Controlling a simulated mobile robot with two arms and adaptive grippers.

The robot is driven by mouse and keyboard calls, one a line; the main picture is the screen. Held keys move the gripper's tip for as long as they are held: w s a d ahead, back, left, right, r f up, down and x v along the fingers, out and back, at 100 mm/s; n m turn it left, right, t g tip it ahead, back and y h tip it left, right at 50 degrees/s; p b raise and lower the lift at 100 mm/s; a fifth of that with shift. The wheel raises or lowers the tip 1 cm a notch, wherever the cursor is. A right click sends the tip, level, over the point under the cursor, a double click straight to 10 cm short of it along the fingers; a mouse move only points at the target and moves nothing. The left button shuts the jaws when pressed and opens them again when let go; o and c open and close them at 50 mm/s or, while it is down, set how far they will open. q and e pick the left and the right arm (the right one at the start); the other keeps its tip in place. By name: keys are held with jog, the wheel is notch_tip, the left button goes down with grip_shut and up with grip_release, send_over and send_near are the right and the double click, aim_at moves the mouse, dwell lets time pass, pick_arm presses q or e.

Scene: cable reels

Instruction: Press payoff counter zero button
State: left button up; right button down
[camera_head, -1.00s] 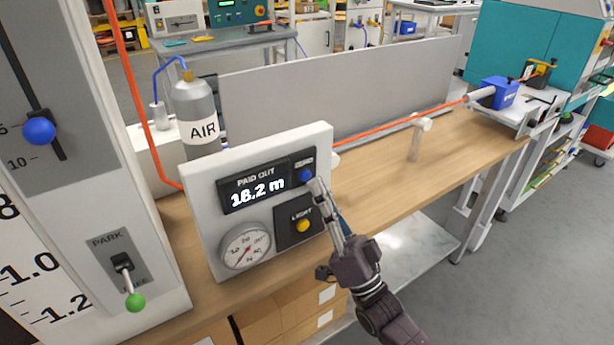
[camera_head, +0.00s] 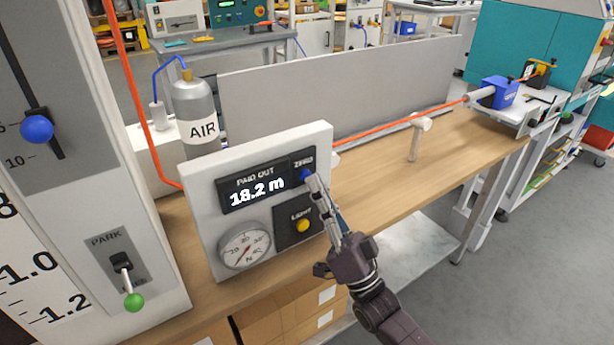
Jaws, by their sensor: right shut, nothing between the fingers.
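The white payoff counter panel (camera_head: 203,205) stands on the wooden bench. Its display (camera_head: 256,191) reads "PAID OUT 18.2 m". The blue zero button (camera_head: 305,175) is at the panel's upper right, under the label "ZERO". My right gripper (camera_head: 313,182) is shut and empty, with its fingertips at the lower right edge of the blue button. I cannot tell whether they touch it. The yellow light button (camera_head: 302,225) lies below, left of the fingers. My left gripper is not in view.
A round gauge (camera_head: 244,249) is on the panel's lower left. An AIR bottle (camera_head: 196,115) stands behind the panel. An orange cable (camera_head: 388,127) runs along the bench (camera_head: 375,185) to a blue device (camera_head: 499,93). A grey box with a green-tipped park lever (camera_head: 133,301) stands at left.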

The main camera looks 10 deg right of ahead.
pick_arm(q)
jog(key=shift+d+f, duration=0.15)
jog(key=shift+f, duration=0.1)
pick_arm(e)
jog(key=shift+w+a, duration=0.15)
jog(key=shift+w, duration=0.25)
dwell(0.3)
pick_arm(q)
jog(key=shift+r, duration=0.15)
pick_arm(e)
jog(key=shift+s, duration=0.2)
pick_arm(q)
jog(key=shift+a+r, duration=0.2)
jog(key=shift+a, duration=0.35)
pick_arm(e)
jog(key=shift+s+d, duration=0.2)
jog(key=shift+s, duration=0.4)
pick_arm(q)
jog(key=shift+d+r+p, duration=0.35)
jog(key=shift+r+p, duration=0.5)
jog(key=shift+p, duration=0.1)
pick_arm(e)
jog(key=s, duration=0.1)
jog(key=s+d, duration=0.1)
jog(key=s, duration=0.2)
jog(key=shift+s+d, duration=0.4)
